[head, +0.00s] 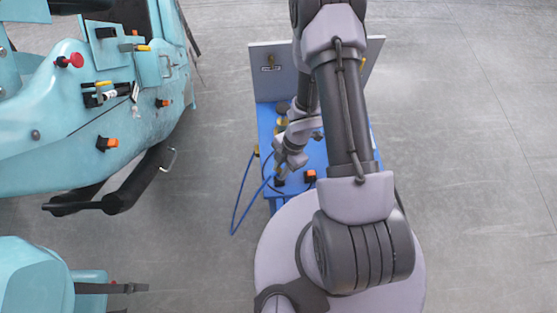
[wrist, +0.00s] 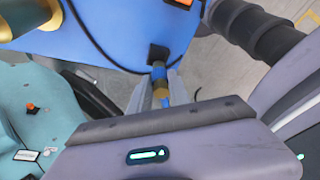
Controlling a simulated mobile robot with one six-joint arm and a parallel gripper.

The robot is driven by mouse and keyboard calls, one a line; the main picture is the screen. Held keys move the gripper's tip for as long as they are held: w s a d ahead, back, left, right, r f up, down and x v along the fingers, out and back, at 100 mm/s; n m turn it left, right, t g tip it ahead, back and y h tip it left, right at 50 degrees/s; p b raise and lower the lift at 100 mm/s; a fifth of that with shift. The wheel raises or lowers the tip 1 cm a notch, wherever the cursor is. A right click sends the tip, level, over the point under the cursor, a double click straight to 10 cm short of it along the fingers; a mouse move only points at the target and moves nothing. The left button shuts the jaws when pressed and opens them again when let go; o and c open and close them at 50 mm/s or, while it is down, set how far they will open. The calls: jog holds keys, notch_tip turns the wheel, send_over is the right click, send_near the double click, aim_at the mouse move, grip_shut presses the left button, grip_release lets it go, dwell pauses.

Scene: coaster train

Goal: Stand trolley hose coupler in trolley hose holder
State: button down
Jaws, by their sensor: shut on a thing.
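Just beyond the coupler's far end is a small black block (wrist: 158,52) on the blue trolley, which looks like the trolley hose holder. Coupler and block overlap in this view; I cannot tell whether the coupler is inside it or just above it. In the head view my gripper (head: 283,172) is over the near left part of the blue trolley top (head: 266,125), and hides most of the coupler.
A blue hose (head: 240,195) loops off the trolley's left side. An orange-topped block (head: 310,175) stands right of my gripper. A grey panel (head: 268,80) rises at the trolley's back. Turquoise coaster cars (head: 60,140) stand at the left. The floor at the right is clear.

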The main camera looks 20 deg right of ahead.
jog(key=shift+f+b, duration=1.15)
jog(key=shift+f, duration=0.45)
jog(key=shift+w, duration=0.1)
jog(key=c, duration=1.1)
grip_release()
jog(key=shift+c, duration=0.2)
jog(key=shift+r, duration=0.1)
jog(key=s+p+v, duration=0.1)
jog(key=p+v, duration=0.9)
jog(key=v, duration=0.8)
jog(key=shift+s, duration=0.3)
